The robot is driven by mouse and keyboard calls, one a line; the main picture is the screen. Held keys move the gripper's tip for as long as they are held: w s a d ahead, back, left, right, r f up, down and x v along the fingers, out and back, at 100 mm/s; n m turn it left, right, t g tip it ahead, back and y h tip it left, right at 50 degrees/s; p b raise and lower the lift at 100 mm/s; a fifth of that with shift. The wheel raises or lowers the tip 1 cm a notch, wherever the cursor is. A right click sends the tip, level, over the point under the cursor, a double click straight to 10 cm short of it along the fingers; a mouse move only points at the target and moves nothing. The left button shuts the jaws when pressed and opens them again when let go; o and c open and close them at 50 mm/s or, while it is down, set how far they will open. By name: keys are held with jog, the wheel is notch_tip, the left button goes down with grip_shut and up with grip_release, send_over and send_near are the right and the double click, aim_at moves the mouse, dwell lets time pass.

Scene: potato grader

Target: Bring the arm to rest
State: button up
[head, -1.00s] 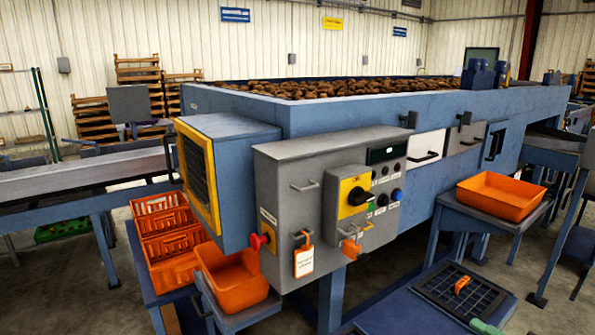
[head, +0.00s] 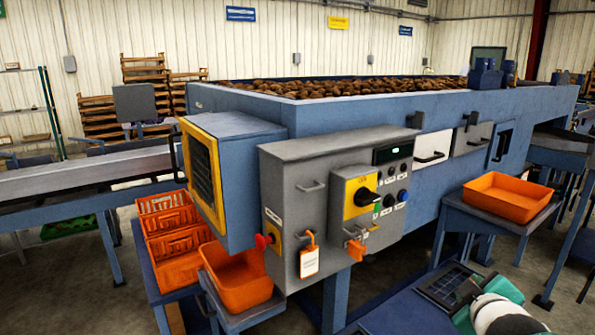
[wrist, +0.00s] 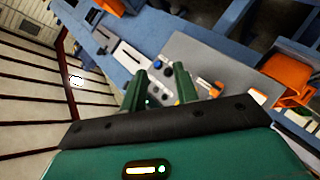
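My arm (head: 495,308), white, green and black, shows at the lower right of the head view, over part of the dark grid tray; its fingertips cannot be made out there. In the wrist view my gripper (wrist: 161,85) has two green fingers with a clear gap between them, open and empty. Beyond the fingers is the grey control panel (wrist: 210,55), which stands in the middle of the head view (head: 290,165).
The blue grader (head: 330,120), full of potatoes (head: 350,87), fills the middle. An orange tray (head: 508,196) stands on a side table at right. Orange crates (head: 165,215) and an orange bin (head: 238,280) stand low at left. The dark grid tray (head: 443,284) is partly covered by my arm.

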jog(key=s+a+f+m+g+y, duration=0.2)
jog(key=s+a+m+g, duration=0.1)
jog(key=s+a, duration=0.4)
jog(key=s+a+f+m+g+y, duration=0.2)
jog(key=s+a+m+g, duration=0.2)
jog(key=s+a, duration=0.4)
jog(key=shift+s+a, duration=0.15)
jog(key=shift+a, duration=0.9)
